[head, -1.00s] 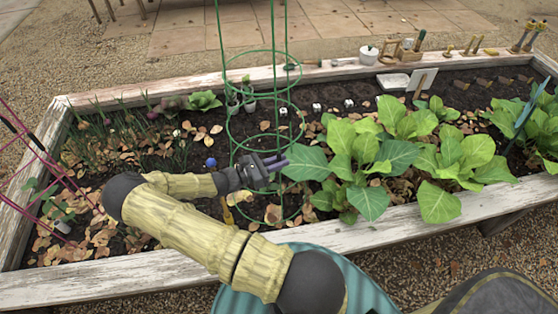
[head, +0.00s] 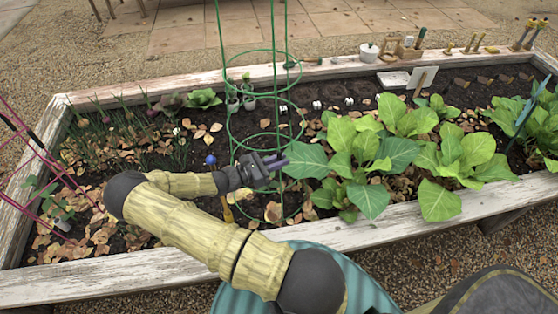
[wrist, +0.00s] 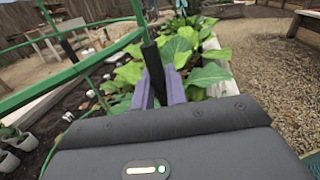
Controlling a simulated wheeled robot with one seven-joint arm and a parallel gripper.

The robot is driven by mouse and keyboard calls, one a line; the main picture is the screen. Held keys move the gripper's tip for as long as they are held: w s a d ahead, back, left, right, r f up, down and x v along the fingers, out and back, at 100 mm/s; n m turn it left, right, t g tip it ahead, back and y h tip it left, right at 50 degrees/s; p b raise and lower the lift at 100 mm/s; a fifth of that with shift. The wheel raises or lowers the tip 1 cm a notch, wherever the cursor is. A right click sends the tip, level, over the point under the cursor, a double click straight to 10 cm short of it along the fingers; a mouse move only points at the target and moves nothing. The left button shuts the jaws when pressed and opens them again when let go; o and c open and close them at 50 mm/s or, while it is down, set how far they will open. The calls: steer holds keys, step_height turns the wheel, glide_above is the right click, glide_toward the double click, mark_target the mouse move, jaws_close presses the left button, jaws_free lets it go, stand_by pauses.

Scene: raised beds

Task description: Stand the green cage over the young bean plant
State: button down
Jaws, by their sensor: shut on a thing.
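The green cage (head: 277,80) is a tall wire frame with several rings, roughly upright over the left-middle of the bed. My gripper (head: 276,163) is beside its lower part in the head view. In the wrist view, the purple fingers (wrist: 160,92) are closed around a dark upright piece that meets a green ring of the cage (wrist: 85,62). Whether the cage's feet touch the soil I cannot tell. A small leafy plant (head: 52,208) at the far left, by magenta wires, may be the young bean plant; I cannot be sure.
Large leafy plants (head: 365,160) stand just right of the cage. Small pots with seedlings (head: 249,101) sit behind it, and a blue ball (head: 210,160) lies to its left. The bed's white wooden rim (head: 400,228) runs along the front. Magenta wires (head: 38,150) stand at left.

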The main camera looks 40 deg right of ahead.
steer(key=shift+f, duration=0.25)
stand_by(0.3)
steer(key=c, duration=1.3)
jaws_free()
steer(key=shift+c, duration=0.2)
steer(key=v, duration=0.7)
steer(key=shift+a, duration=0.3)
